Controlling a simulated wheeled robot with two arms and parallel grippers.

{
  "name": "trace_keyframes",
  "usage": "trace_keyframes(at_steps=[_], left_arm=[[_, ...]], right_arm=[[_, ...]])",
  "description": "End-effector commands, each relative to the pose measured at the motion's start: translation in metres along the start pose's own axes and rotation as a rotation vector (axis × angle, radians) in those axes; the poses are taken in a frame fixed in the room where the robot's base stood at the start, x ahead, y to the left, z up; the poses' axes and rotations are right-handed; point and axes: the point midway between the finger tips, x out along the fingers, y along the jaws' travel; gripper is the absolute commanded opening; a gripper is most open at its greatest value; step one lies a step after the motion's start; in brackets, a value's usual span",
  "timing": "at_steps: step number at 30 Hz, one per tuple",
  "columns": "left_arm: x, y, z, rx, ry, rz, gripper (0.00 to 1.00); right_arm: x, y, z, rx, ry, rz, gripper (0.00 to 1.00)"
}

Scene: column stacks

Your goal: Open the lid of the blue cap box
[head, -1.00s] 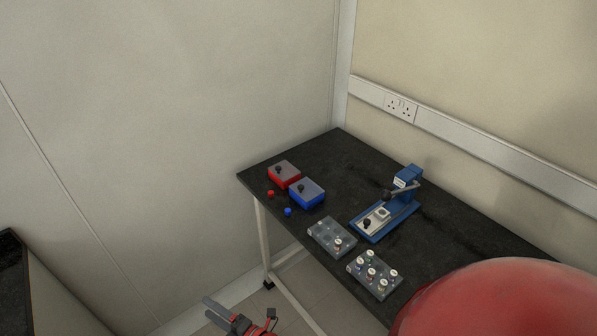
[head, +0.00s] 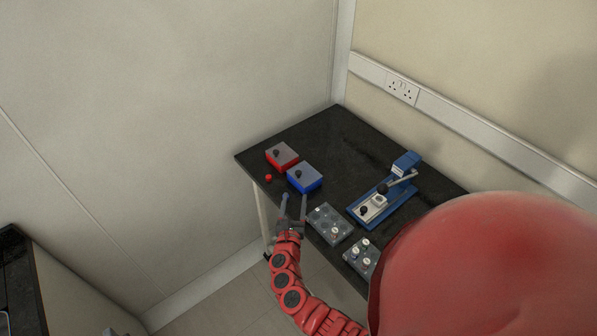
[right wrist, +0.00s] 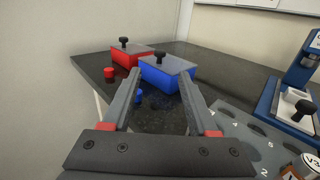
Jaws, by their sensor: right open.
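The blue cap box (head: 304,184) stands near the left end of the black table, its grey lid (head: 309,174) lying shut on top with a black knob (head: 298,174). In the right wrist view the blue box (right wrist: 160,79) is ahead, beyond the fingertips, its black knob (right wrist: 158,54) upright. My right gripper (head: 294,199) is open and empty at the table's front edge, in front of the blue box and apart from it. A small blue cap (right wrist: 139,97) shows by the left finger in the wrist view. My left gripper is not identifiable.
A red box (head: 282,160) with a similar lid stands left of the blue one, a red cap (head: 268,178) before it. Grey trays (head: 329,222) and a blue press (head: 385,205) stand to the right. The wall closes off the back.

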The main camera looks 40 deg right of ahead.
Motion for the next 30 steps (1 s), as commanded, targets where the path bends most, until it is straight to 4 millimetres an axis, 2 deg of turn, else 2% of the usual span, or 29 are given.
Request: trace_keyframes(at_steps=[1,6,15,21,30], left_arm=[[0.002,0.000,0.000,0.000,0.000,0.000,0.50],[0.000,0.000,0.000,0.000,0.000,0.000,0.50],[-0.013,0.001,0.002,0.000,0.000,0.000,0.50],[-0.017,0.001,0.003,0.000,0.000,0.000,0.50],[-0.017,0.001,0.003,0.000,0.000,0.000,0.50]], right_arm=[[0.012,-0.001,0.000,-0.004,0.003,-0.004,0.59],[0.049,0.000,-0.001,-0.001,0.000,-0.002,0.59],[0.101,0.000,-0.003,0.002,0.001,-0.001,0.59],[0.117,0.000,-0.004,0.000,0.005,0.002,0.59],[0.120,0.000,-0.002,0.002,0.005,0.003,0.59]])
